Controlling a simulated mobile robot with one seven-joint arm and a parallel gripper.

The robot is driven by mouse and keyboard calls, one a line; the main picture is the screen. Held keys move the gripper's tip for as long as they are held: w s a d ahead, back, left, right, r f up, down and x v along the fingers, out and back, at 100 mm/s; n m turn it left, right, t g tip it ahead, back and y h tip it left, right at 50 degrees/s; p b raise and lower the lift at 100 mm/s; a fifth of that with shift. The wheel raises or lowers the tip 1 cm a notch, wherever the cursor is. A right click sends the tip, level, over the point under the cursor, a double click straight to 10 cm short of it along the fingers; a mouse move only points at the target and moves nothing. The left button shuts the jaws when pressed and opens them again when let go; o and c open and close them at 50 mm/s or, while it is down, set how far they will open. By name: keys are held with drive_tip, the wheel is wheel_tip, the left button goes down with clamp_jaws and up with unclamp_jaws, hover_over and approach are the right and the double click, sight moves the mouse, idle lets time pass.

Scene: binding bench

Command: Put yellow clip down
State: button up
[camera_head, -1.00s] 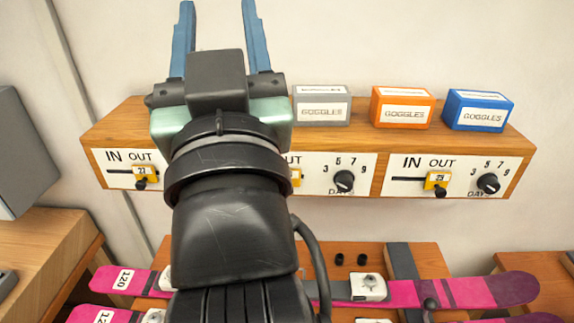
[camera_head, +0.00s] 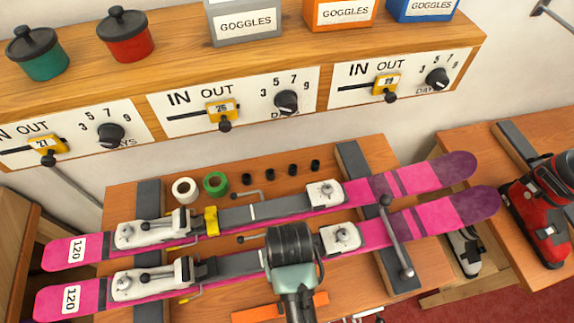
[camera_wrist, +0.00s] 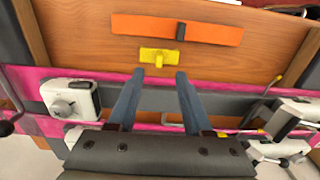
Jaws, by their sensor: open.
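A yellow clip (camera_wrist: 158,56) lies on the wooden bench in the wrist view, between the orange strip (camera_wrist: 176,29) and the near pink ski. My gripper (camera_wrist: 160,76) is open and empty, its two blue fingers apart. The fingertips are close to the clip, one toward each side of it; whether they touch it I cannot tell. In the head view my gripper's fingers and this clip are hidden behind my own arm. Another yellow clip (camera_head: 211,221) stands at the far ski (camera_head: 357,191), beside the white binding heel piece.
The near ski (camera_head: 375,231) runs across the bench under my arm. A metal lever (camera_head: 396,236) stands at the right clamp. White (camera_head: 185,191) and green (camera_head: 215,183) rolls and several black pegs sit behind. The shelf (camera_head: 60,87) with dials is above.

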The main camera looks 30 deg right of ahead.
wheel_tip(320, 180, down, 3)
drive_tip(key=shift+r, duration=0.15)
drive_tip(key=shift+s+f+p, duration=0.1)
drive_tip(key=shift+f+p, duration=0.5)
drive_tip(key=shift+f, duration=1.95)
drive_tip(key=shift+c, duration=0.3)
clamp_jaws()
